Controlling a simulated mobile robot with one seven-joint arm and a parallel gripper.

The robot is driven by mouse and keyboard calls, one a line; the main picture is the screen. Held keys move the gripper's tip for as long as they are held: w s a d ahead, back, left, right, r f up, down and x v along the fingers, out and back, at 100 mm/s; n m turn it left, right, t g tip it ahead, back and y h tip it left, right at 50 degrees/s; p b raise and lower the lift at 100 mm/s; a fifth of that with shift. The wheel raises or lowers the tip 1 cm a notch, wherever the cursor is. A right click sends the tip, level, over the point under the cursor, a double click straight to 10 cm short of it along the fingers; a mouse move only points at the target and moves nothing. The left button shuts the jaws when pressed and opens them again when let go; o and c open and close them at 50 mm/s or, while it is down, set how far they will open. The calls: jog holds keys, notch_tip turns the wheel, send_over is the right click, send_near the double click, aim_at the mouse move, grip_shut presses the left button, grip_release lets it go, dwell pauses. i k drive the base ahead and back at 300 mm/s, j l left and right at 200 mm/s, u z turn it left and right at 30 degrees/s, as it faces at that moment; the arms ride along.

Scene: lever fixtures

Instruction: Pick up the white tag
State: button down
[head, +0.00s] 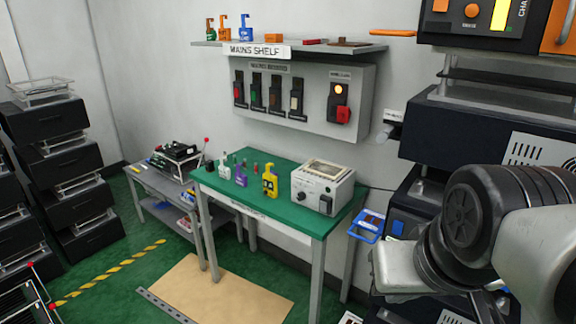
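A small whitish, upright tag-shaped piece (225,172) stands on the green-topped table (310,220), left of a purple piece (241,176). It looks most like the white tag, but it is too small to be sure. A yellow piece (270,183) with dark marks stands further right. My arm comes in at the lower right, well apart from these pieces. The fingers of my gripper do not show.
A grey instrument box (323,187) stands at the table's right end. A wall panel (300,100) with several switches hangs behind, under a shelf (330,46) with coloured pieces. Dark equipment (475,135) crowds the right. A low grey bench (160,185) stands left.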

aim_at(224, 172)
jog(key=i+j+u, duration=0.1)
jog(key=u, duration=0.25)
jog(key=i+u, duration=0.1)
jog(key=u, duration=0.2)
jog(key=i+j+u, duration=0.1)
jog(key=i+u, duration=0.2)
jog(key=i, duration=0.45)
jog(key=i+u, duration=0.25)
jog(key=i, duration=0.5)
jog(key=i+l, duration=0.1)
jog(key=i, duration=0.35)
jog(key=i+l, duration=0.1)
jog(key=i, duration=0.35)
